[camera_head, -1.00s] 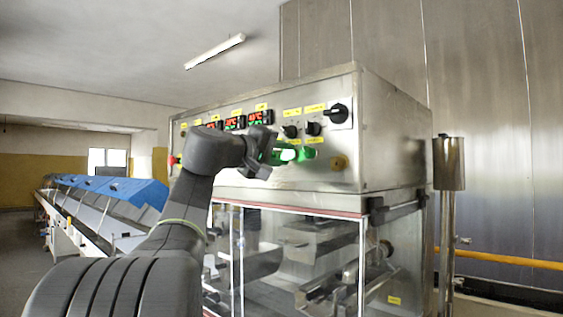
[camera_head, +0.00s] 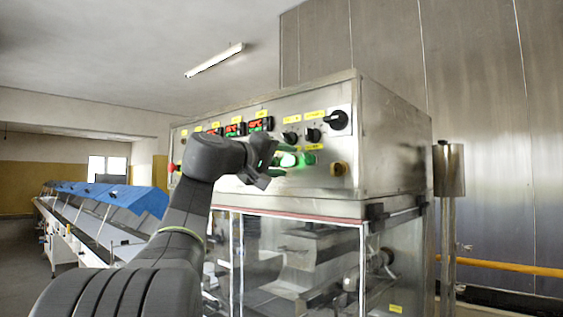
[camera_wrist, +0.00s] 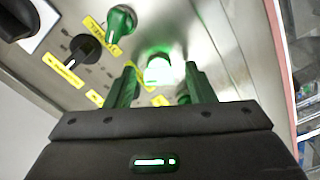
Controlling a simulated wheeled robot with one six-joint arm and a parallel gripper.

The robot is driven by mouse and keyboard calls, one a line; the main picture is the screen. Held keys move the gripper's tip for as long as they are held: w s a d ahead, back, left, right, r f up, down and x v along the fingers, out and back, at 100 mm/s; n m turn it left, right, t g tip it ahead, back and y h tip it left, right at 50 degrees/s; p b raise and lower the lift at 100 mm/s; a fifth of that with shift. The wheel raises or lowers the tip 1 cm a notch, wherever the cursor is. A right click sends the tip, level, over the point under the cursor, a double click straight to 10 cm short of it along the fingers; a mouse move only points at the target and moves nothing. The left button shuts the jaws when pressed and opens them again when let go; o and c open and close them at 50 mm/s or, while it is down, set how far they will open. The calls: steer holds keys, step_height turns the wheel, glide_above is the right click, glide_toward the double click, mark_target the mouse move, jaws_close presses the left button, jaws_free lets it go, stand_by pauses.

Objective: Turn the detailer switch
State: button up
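The control panel (camera_head: 225,155) is on the front of the steel machine. It has a large black rotary switch (camera_head: 338,120), two small black knobs (camera_head: 312,135) and a lit green button (camera_head: 287,160). I cannot read which label says detailer. My gripper (camera_head: 274,158) is in front of the panel, close to the lit button. In the wrist view its two green-tinted fingers (camera_wrist: 160,78) stand apart, with a glowing white-green lamp (camera_wrist: 158,70) showing between them. Contact cannot be told. A black knob (camera_wrist: 82,50) and a green-tinted knob (camera_wrist: 120,22) are beyond the fingers, up and left.
Red digital displays (camera_head: 235,130) are left of the knobs. Clear guard panels (camera_head: 300,260) are below. A conveyor with blue covers (camera_head: 125,198) runs off left. A steel post (camera_head: 448,200) stands right.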

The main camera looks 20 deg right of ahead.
steer(key=b+v, duration=0.2)
steer(key=v, duration=1.2)
steer(key=shift+d, duration=0.2)
steer(key=p+x, duration=0.2)
steer(key=x, duration=1.1)
steer(key=shift+w+d, duration=0.2)
steer(key=shift+d, duration=0.1)
